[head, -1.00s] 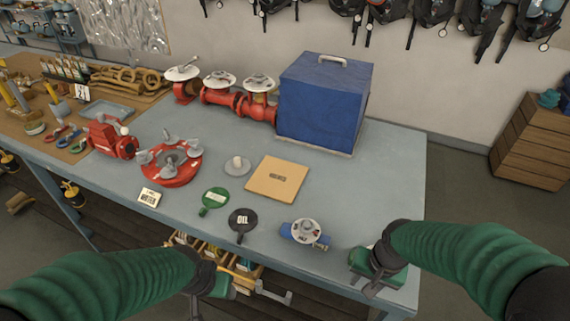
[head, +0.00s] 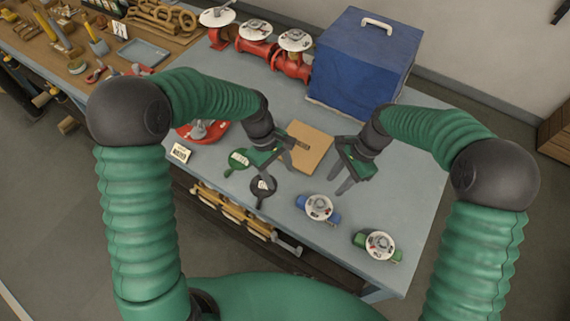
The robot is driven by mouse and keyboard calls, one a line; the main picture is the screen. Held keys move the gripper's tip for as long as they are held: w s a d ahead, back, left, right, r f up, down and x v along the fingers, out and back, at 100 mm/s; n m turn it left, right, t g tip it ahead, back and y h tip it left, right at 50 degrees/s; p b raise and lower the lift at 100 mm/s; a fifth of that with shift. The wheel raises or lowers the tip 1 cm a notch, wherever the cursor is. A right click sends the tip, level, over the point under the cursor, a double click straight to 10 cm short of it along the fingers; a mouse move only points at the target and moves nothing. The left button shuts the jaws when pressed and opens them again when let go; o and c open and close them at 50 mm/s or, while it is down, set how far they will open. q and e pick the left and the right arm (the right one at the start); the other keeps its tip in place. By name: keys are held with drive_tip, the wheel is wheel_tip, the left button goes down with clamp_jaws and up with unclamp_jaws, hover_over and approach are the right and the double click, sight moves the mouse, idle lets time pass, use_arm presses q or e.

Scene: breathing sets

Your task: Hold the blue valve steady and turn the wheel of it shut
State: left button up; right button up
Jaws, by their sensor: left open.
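The blue valve (head: 333,217) lies on the grey table near its front edge in the head view. Its round white wheel (head: 319,207) faces up. My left gripper (head: 287,157) is open and empty, above the table up and to the left of the valve, over the edge of the tan board. My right gripper (head: 343,170) looks open and empty, just beyond the valve and slightly right. Neither gripper touches the valve. The wheel is in clear view.
A green valve (head: 361,238) with a white wheel lies to the right. A blue box (head: 362,65) and red valves (head: 258,47) stand behind. The table's right side is mostly clear.

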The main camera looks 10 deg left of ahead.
use_arm(q)
drive_tip(key=w+d+n+h, duration=0.1)
drive_tip(key=w+d+n, duration=0.2)
approach(304, 199)
drive_tip(key=shift+g, duration=0.3)
wheel_tip(304, 199, down, 5)
drive_tip(key=shift+d+f, duration=0.15)
drive_tip(key=shift+f, duration=0.05)
drive_tip(key=d+f, duration=0.3)
drive_tip(key=shift+s+f, duration=0.35)
drive_tip(key=shift+s, duration=0.05)
drive_tip(key=shift+s+d+f, duration=0.15)
drive_tip(key=shift+d+f, duration=0.05)
drive_tip(key=shift+d, duration=0.05)
drive_tip(key=shift+s+f, duration=0.1)
drive_tip(key=shift+a+f, duration=0.15)
drive_tip(key=shift+a, duration=0.35)
drive_tip(key=shift+w+a, duration=0.2)
drive_tip(key=shift+w, duration=0.05)
drive_tip(key=shift+c, duration=0.6)
drive_tip(key=shift+a+f, duration=0.1)
drive_tip(key=shift+c, duration=2.4)
drive_tip(key=shift+s+d, duration=0.1)
drive_tip(key=shift+d, duration=0.25)
drive_tip(key=c, duration=0.5)
drive_tip(key=shift+d, duration=0.3)
clamp_jaws()
use_arm(e)
drive_tip(key=shift+s+d+r, duration=0.2)
drive_tip(key=shift+s+d, duration=0.1)
